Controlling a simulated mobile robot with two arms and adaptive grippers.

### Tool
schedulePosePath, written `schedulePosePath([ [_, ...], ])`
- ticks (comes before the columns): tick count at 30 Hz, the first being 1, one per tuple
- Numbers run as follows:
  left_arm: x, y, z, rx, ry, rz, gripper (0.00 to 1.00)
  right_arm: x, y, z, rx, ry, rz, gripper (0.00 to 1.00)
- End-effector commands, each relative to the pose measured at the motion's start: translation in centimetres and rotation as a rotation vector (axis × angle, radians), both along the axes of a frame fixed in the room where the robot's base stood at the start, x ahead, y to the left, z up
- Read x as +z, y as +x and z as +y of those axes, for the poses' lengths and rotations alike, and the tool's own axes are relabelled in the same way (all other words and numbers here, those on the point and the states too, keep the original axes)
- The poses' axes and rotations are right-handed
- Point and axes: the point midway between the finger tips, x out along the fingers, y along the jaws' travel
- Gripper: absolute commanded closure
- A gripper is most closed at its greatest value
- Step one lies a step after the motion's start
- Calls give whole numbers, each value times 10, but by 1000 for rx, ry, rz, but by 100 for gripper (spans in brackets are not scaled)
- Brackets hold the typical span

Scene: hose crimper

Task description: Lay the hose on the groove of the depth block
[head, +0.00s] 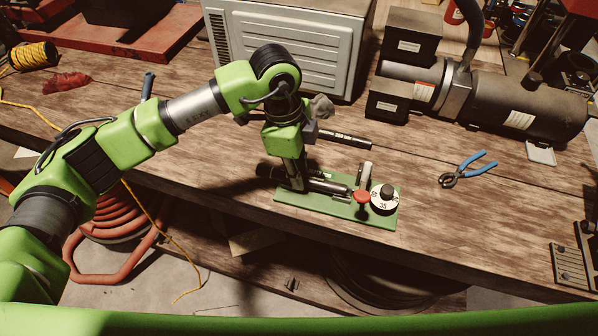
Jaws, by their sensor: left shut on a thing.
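The depth block (382,216) is a green plate near the table's front edge, with a red knob, an upright pale post and a white dial reading 35. My left gripper (298,184) points down at the plate's left end and is shut on the dark hose (269,171). The hose lies roughly level, with its left end past the plate and its right part along the plate toward the red knob. The fingers hide part of the hose and the groove. I cannot tell whether the hose touches the groove. My right gripper is out of view.
Behind the plate lies a black rod (345,138). Blue-handled pliers (466,170) lie to the right. A grey cabinet (290,45) and a large dark motor-like machine (490,98) stand at the back.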

Motion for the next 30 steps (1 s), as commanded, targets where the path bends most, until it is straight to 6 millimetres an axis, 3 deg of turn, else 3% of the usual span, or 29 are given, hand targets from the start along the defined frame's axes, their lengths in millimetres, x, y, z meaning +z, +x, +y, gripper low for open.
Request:
schedulePosePath([
  [23,-10,-3,1,0,6,11,100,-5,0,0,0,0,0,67],
  [24,-10,-3,1,0,7,12,76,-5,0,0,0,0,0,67],
  [25,-10,-3,1,0,7,12,68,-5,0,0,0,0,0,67],
  [26,-10,-3,1,0,7,12,64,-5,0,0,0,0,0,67],
  [30,-10,-3,1,-1,7,12,64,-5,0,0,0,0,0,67],
])
